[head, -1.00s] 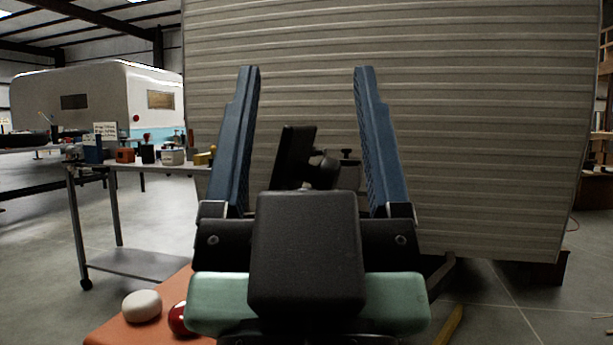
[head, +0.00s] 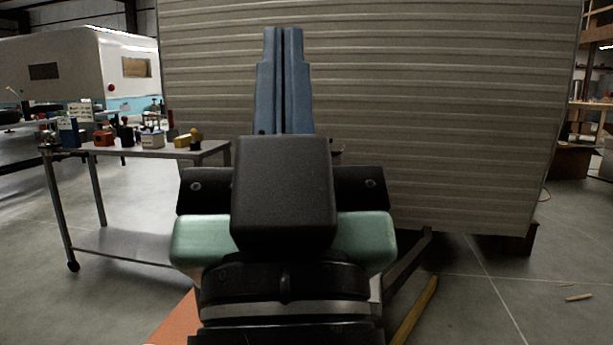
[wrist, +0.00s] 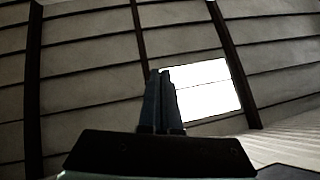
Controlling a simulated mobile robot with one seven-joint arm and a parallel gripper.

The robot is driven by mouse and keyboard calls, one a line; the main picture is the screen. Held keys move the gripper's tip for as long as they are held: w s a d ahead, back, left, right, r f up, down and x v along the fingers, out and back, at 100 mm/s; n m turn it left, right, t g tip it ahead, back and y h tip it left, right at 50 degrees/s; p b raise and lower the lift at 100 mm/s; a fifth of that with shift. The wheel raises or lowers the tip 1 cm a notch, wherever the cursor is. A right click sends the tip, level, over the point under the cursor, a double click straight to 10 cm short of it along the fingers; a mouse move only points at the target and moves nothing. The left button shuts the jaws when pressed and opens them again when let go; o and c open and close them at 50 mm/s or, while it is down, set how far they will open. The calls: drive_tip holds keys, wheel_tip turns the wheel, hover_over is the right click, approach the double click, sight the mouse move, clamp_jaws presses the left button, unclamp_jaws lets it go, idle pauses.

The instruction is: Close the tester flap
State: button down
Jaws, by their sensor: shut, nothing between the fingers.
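My gripper (head: 283,40) points up in front of the ribbed trailer wall, its two blue fingers shut together with nothing between them. In the wrist view the closed fingers (wrist: 163,85) stand against the ceiling. I cannot make out the tester flap in either view now. My gripper and wrist cover the area where a dark upright plate showed earlier, and only a small dark bit shows at the right of my wrist. Whether the flap is open or closed cannot be told.
A ribbed trailer wall (head: 440,110) fills the background. A metal cart (head: 215,148) at left carries several small items, including a yellow block (head: 183,141). An orange surface (head: 172,325) shows low at left. A yellow bar (head: 415,310) lies low at right. Open floor lies at right.

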drive_tip(key=w+d+f+m+g+y+p, duration=0.1)
drive_tip(key=w+d+g+p, duration=0.35)
drive_tip(key=w+p, duration=0.55)
drive_tip(key=w+d+f+m+g+y+p, duration=0.1)
drive_tip(key=d+f+m+g+y+p, duration=0.15)
drive_tip(key=f+p, duration=0.35)
drive_tip(key=d+f+m+g+y+p, duration=0.1)
drive_tip(key=d+f+m+g+p, duration=0.2)
drive_tip(key=f, duration=0.5)
drive_tip(key=s+d+f+m+y+p, duration=0.1)
drive_tip(key=s+m+y+p, duration=0.25)
drive_tip(key=s+p, duration=0.55)
drive_tip(key=s+d+f+m+y+p, duration=0.15)
drive_tip(key=s+m+p, duration=0.25)
drive_tip(key=s+p, duration=0.45)
drive_tip(key=w+a+r+p, duration=0.1)
drive_tip(key=w+a+r, duration=0.2)
drive_tip(key=w+a, duration=0.5)
drive_tip(key=shift+t+p, duration=0.3)
drive_tip(key=shift+t, duration=0.1)
